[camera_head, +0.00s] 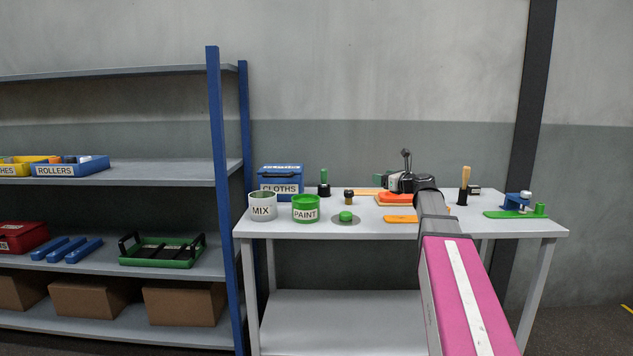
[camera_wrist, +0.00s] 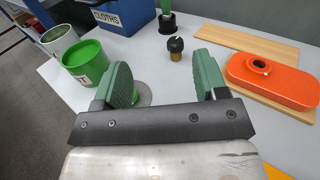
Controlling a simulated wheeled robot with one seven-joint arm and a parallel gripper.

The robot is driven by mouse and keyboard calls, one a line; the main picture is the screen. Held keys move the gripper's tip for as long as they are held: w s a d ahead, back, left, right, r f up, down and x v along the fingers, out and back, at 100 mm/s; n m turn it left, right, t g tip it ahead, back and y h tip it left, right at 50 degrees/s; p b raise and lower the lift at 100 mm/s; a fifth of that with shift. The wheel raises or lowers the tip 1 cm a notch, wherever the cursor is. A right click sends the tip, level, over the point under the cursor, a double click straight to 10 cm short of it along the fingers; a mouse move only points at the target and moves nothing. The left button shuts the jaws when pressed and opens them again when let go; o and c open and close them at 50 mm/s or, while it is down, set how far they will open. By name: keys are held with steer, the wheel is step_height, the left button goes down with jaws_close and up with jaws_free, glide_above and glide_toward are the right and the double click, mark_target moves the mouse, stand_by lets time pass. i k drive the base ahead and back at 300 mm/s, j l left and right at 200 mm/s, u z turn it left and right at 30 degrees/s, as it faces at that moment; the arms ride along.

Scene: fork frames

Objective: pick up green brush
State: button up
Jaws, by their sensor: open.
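The green brush (camera_head: 324,177) stands upright in a black base near the back of the grey table, right of the blue CLOTHS box. In the wrist view the green brush (camera_wrist: 166,6) shows at the top edge, its upper part cut off. My gripper (camera_wrist: 163,66) is open, with green pads on both fingers and nothing between them. In the head view my gripper (camera_head: 381,180) is over the table, to the right of the brush and apart from it.
A small dark-topped bottle (camera_wrist: 176,48) stands between my gripper and the brush. A green PAINT can (camera_wrist: 86,62), white MIX can (camera_head: 262,207) and blue CLOTHS box (camera_head: 281,178) are on the left. An orange container (camera_wrist: 275,80) lies right, by a wooden board (camera_wrist: 240,42).

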mark_target(323, 172)
steer(key=i+j, duration=0.9)
